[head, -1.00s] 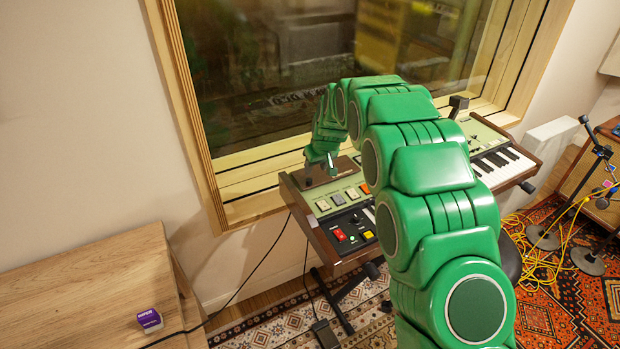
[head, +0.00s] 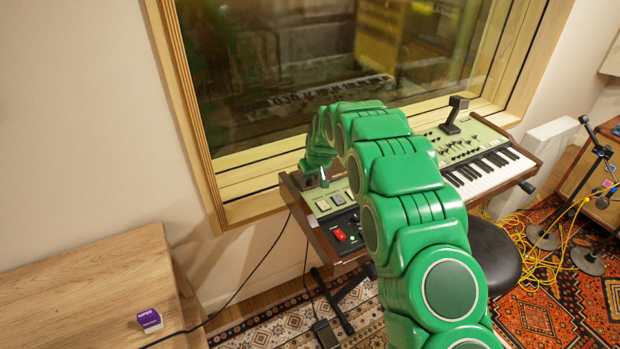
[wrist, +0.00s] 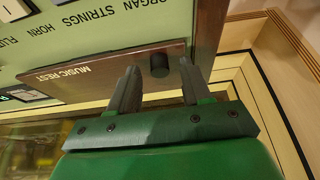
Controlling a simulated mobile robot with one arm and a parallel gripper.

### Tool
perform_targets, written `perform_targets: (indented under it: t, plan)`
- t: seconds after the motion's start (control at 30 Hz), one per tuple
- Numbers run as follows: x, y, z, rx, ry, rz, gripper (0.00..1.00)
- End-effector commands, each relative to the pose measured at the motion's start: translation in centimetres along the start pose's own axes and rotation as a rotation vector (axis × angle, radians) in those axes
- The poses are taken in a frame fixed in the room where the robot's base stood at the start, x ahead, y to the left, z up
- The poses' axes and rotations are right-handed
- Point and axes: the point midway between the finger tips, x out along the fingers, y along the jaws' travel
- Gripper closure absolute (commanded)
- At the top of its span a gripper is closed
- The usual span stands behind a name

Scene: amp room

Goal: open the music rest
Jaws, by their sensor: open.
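The music rest (wrist: 85,72) is a brown wooden panel lettered MUSIC REST on the keyboard's green top, and it lies flat in the wrist view. A dark round knob (wrist: 160,66) stands on it near one end. My gripper (wrist: 158,72) is open, with one finger on each side of the knob in the picture; I cannot tell whether either finger touches it. In the head view my gripper (head: 322,177) is low over the keyboard's left end, and my green arm hides most of the music rest and the middle of the keyboard.
The keyboard (head: 484,168) stands on a stand beside a wooden-framed window (head: 290,60). A black stool (head: 492,250) is in front of it. A wooden table (head: 90,290) with a small purple box (head: 149,320) is at left. Mic stands (head: 590,255) and yellow cables are at right.

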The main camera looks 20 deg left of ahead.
Motion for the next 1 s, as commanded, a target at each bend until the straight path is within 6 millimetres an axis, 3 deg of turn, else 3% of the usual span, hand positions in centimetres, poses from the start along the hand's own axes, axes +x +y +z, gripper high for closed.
perform_targets:
  t: [0.4, 0.7, 1.0]
  plan:
    - [0.67, 0.01, -0.08, 0.0, 0.001, 0.0, 0.53]
    - [0.65, 0.01, -0.08, 0.0, 0.001, 0.0, 0.99]
    - [0.64, 0.01, -0.09, 0.0, 0.001, 0.0, 1.0]
